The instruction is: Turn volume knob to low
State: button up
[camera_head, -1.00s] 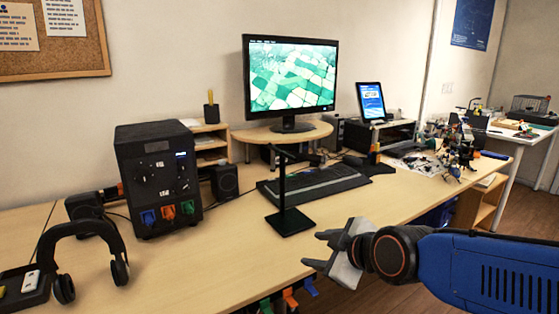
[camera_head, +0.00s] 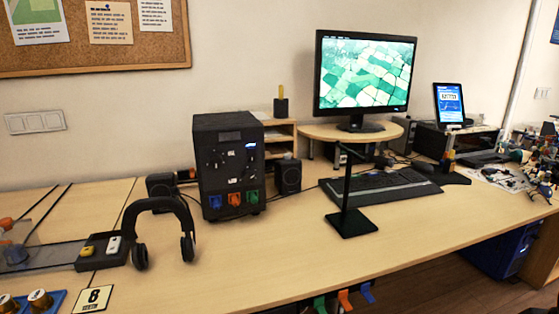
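No volume knob can be made out for certain. A small black speaker (camera_head: 288,176) stands to the right of a tall black box (camera_head: 212,166), and another dark speaker-like unit (camera_head: 160,186) is partly hidden to its left. The box's front has small dark fittings too small to read, a lit blue display, and blue, orange and green pieces along its bottom. Two round gold-topped brown knob-like pieces (camera_head: 40,299) sit on a blue base at the bottom left, cut by the picture's edge. My gripper is not in view.
A thin black stand (camera_head: 350,222) is in front of the keyboard (camera_head: 378,187). A card marked 8 (camera_head: 93,299) lies at the bottom left. The desk's front middle is clear.

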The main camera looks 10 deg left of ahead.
aim_at(215, 160)
jog(key=u, duration=1.25)
